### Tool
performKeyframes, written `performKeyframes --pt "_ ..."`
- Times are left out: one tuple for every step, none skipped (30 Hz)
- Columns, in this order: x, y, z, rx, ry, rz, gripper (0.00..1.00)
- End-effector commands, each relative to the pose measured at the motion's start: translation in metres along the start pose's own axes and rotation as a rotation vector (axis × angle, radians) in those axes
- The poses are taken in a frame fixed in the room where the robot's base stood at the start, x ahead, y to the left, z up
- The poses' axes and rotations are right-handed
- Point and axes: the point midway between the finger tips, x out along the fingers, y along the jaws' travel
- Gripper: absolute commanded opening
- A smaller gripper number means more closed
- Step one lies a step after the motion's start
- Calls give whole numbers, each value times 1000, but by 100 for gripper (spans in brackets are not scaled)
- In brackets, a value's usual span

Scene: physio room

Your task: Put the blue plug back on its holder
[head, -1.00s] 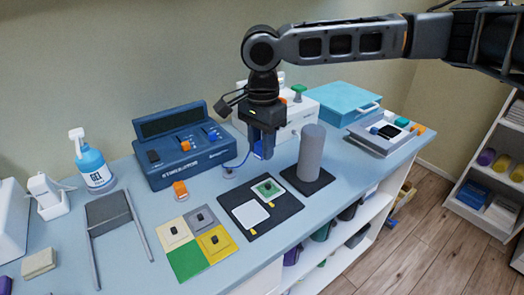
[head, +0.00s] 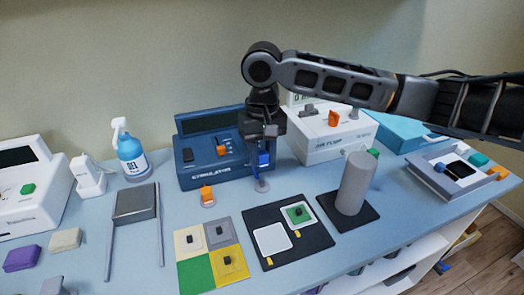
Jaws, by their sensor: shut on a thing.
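My gripper (head: 264,148) points down in front of the blue stimulator (head: 210,160), shut on the blue plug (head: 264,159). A small grey round holder (head: 262,186) stands on the table below the plug. The plug appears above it and roughly in line with it. I cannot tell whether the plug touches the holder. An orange plug (head: 207,194) sits on a similar holder to the left. The gripper hides part of the stimulator's right side.
A dark board (head: 290,252) with white and green squares lies in front. A grey cylinder (head: 356,182) stands on a dark base at the right, near the gripper. The white air-flow unit (head: 318,150) is behind. A coloured tile board (head: 193,272) lies front left.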

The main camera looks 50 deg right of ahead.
Motion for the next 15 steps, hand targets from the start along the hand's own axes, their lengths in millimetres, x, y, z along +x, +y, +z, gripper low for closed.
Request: performKeyframes --pt "3 0 0 0 0 0 14" --pt "4 0 0 0 0 0 14" --pt "7 0 0 0 0 0 14" --pt "9 0 0 0 0 0 14" --pt "11 0 0 0 0 0 14" --pt "14 0 0 1 0 0 14" --pt "16 0 0 1 0 0 14" --pt "18 0 0 1 0 0 14" --pt "22 0 0 1 0 0 14" --pt "24 0 0 1 1 0 14" --pt "27 0 0 1 1 0 14" --pt "31 0 0 1 1 0 14" --pt "34 0 0 1 1 1 14" --pt "36 0 0 1 1 1 14" --pt "40 0 0 2 1 1 14"
